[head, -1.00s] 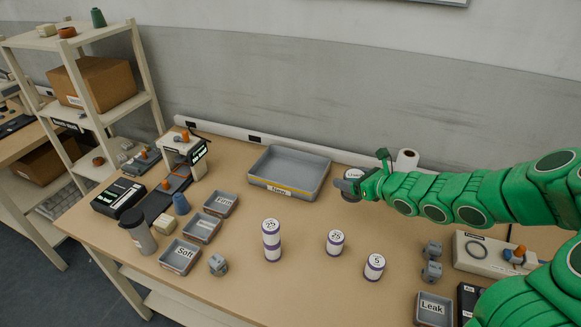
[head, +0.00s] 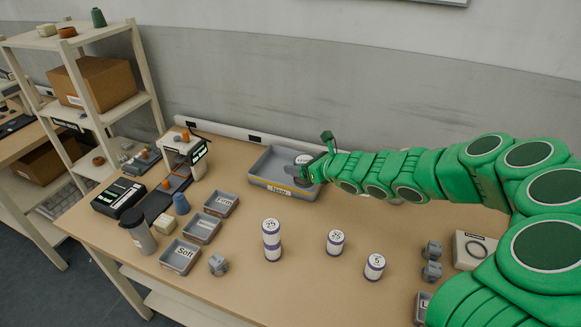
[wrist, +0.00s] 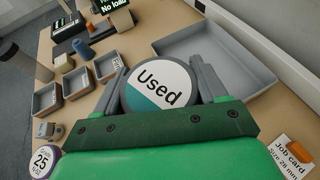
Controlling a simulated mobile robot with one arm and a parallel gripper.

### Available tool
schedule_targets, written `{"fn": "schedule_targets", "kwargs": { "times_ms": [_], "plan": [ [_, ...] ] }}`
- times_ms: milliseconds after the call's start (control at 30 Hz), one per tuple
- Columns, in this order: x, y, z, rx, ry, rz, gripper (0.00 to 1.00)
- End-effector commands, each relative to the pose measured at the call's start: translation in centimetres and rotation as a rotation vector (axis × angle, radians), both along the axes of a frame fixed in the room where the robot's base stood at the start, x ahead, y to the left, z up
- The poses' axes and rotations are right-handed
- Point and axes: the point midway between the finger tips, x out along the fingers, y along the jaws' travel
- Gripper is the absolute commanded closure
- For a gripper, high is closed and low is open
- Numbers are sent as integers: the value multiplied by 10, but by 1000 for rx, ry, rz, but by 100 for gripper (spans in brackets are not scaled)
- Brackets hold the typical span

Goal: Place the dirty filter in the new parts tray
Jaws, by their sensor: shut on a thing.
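The dirty filter is a round piece with a white and teal "Used" label (wrist: 160,86) in the wrist view. My gripper (head: 306,168) is shut on it, one grey finger on each side. The new parts tray (head: 268,187) is a shallow grey tray with a yellow front strip marked "New", at the back of the table. In the head view my gripper and the filter overlap the tray's right end. The tray (wrist: 240,82) also shows beyond the filter in the wrist view, its inside empty where visible. The height of the filter over the tray is hard to tell.
Numbered white-and-purple rolls (head: 271,240) stand in the table's middle. Small grey trays, one marked "Soft" (head: 180,256), sit at left near a grey flask (head: 138,232). A job card (wrist: 292,158) lies at right in the wrist view. A wall runs behind the tray.

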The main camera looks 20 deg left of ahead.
Motion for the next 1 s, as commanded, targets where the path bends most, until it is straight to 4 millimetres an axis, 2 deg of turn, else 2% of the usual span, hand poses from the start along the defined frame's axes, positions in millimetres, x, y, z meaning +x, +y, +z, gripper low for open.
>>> {"fn": "schedule_targets", "kwargs": {
  "times_ms": [167,1000],
  "plan": [
    [10,6,-7,-6,1,-1,64],
    [83,52,-50,-1,2,1,64]
  ]
}}
